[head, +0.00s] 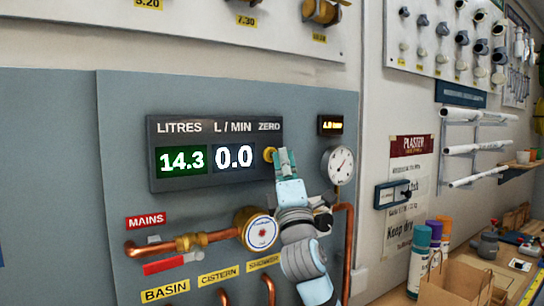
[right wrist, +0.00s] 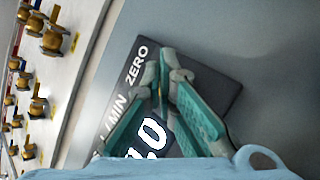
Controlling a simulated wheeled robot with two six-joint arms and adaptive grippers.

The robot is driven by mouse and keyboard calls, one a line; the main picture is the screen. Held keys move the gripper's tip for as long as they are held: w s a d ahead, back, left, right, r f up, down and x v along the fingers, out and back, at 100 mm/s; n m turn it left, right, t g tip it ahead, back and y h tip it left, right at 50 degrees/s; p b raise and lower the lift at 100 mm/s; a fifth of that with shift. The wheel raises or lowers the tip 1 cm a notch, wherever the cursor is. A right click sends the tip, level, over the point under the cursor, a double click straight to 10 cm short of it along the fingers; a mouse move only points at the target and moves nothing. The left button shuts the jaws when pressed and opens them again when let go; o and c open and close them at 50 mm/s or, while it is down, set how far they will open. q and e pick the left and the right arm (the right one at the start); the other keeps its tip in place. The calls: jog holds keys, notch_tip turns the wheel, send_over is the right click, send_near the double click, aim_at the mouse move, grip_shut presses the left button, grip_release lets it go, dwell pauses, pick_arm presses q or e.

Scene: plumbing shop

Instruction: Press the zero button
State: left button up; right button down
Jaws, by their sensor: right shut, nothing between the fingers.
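The zero button (head: 269,154) is a small round yellow knob under the word ZERO on the dark meter panel (head: 217,186). The panel shows 14.3 under LITRES and 0.0 under L / MIN. My right gripper (head: 282,153) is shut and empty, its teal fingertips just right of the button in the head view and partly over it. I cannot tell whether they touch it. In the right wrist view the shut fingertips (right wrist: 165,62) lie over the panel just below the word ZERO, and the button is hidden behind them. My left gripper is not in view.
A round pressure gauge (head: 338,164) and a small amber display (head: 330,125) sit right of the panel. Below are a brass water meter (head: 258,230) and copper pipes (head: 155,247).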

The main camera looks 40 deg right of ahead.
jog(key=shift+w, duration=0.15)
jog(key=shift+w, duration=0.35)
dwell(0.4)
jog(key=shift+s+p, duration=0.3)
jog(key=shift+s, duration=0.2)
jog(key=s, duration=0.6)
jog(key=shift+a, duration=0.35)
